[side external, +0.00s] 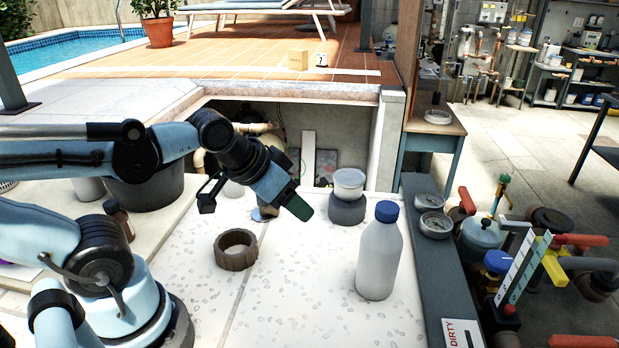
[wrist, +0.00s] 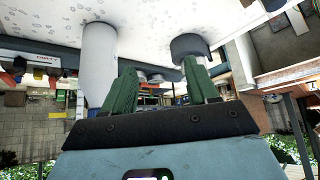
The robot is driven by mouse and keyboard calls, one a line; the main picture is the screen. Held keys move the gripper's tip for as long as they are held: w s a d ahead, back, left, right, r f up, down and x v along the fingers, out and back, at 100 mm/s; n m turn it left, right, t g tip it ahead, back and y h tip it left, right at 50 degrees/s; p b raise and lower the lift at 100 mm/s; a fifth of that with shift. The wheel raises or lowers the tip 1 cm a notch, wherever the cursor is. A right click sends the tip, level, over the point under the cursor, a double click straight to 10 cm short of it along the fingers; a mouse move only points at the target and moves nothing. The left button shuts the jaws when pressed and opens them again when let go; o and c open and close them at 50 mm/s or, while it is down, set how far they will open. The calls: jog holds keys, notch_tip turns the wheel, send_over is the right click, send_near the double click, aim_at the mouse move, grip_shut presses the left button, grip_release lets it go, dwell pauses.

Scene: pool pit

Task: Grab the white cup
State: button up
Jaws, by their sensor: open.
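The white cup (side external: 349,181) sits upright on a round dark grey block (side external: 346,208) on the pale speckled counter in the side view. My gripper (side external: 300,207) is to the left of the cup, apart from it, with its green fingers pointing down and right. In the wrist view, which looks upside down, the two green fingers (wrist: 160,88) are spread with nothing between them. The dark block (wrist: 188,45) shows there behind the right finger, and that finger hides much of the cup's place.
A tall grey-white bottle with a blue cap (side external: 379,252) stands right of the cup, nearer the camera. A brown ring (side external: 236,250) lies on the counter below my gripper. Two gauges (side external: 435,224) sit on the dark ledge at right. The front middle counter is clear.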

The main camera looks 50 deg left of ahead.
jog(key=shift+o, duration=0.3)
jog(key=o, duration=0.6)
jog(key=m+g, duration=0.2)
jog(key=g, duration=0.4)
send_over(234, 183)
jog(key=a, duration=0.3)
jog(key=shift+w+d+f, duration=0.1)
jog(key=shift+w+f, duration=0.1)
jog(key=shift+f, duration=1.85)
jog(key=shift+w+a+f, duration=0.1)
jog(key=shift+w+f, duration=0.15)
jog(key=shift+f, duration=1.8)
jog(key=shift+w+d+f, duration=0.1)
jog(key=shift+w+f, duration=0.1)
jog(key=shift+f, duration=1.85)
